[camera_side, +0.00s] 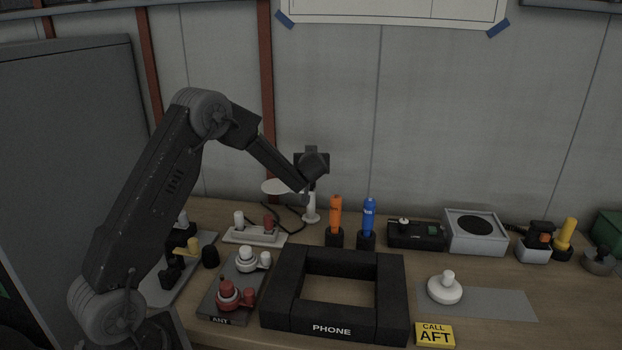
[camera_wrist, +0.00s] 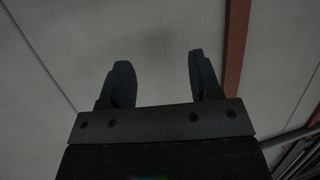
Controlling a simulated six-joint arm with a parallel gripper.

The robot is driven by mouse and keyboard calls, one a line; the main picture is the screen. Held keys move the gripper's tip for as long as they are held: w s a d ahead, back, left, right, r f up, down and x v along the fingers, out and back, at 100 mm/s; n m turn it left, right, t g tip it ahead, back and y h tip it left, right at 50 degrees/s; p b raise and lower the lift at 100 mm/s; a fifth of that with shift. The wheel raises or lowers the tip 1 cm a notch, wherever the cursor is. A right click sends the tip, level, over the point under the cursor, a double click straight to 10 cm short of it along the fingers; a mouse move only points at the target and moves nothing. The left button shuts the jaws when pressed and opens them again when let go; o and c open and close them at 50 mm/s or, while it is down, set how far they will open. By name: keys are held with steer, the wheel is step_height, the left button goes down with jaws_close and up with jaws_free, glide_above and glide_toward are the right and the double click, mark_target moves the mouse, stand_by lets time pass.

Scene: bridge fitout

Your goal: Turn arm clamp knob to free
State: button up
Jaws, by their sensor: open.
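My gripper (camera_side: 312,162) is raised above the back of the bench, near the wall. In the wrist view its two fingers (camera_wrist: 156,82) stand apart with only wall between them, so it is open and empty. No part is labelled as the arm clamp knob, and I cannot tell for sure which one it is. A white lamp-like fitting (camera_side: 311,207) stands just below my gripper, partly hidden by my arm. A round white knob (camera_side: 445,288) sits on a grey mat at the right. A white knob (camera_side: 247,258) and a red knob (camera_side: 229,294) sit on the ANT panel.
A black PHONE frame (camera_side: 391,300) lies mid-bench. Behind it stand orange (camera_side: 335,215) and blue (camera_side: 369,217) handsets or bottles in holders. A black box (camera_side: 416,235) and grey speaker box (camera_side: 475,233) stand at the back right. A yellow CALL AFT sign (camera_side: 434,335) is in front.

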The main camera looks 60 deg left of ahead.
steer(key=shift+h, duration=0.4)
steer(key=f, duration=0.2)
steer(key=w+a+f, duration=0.1)
steer(key=f, duration=0.4)
steer(key=shift+w+a+f, duration=0.15)
steer(key=shift+a+f, duration=0.1)
steer(key=shift+f, duration=0.05)
steer(key=shift+w+a+f, duration=0.15)
steer(key=shift+w+a, duration=0.05)
steer(key=shift+a, duration=0.05)
steer(key=shift+c, duration=0.2)
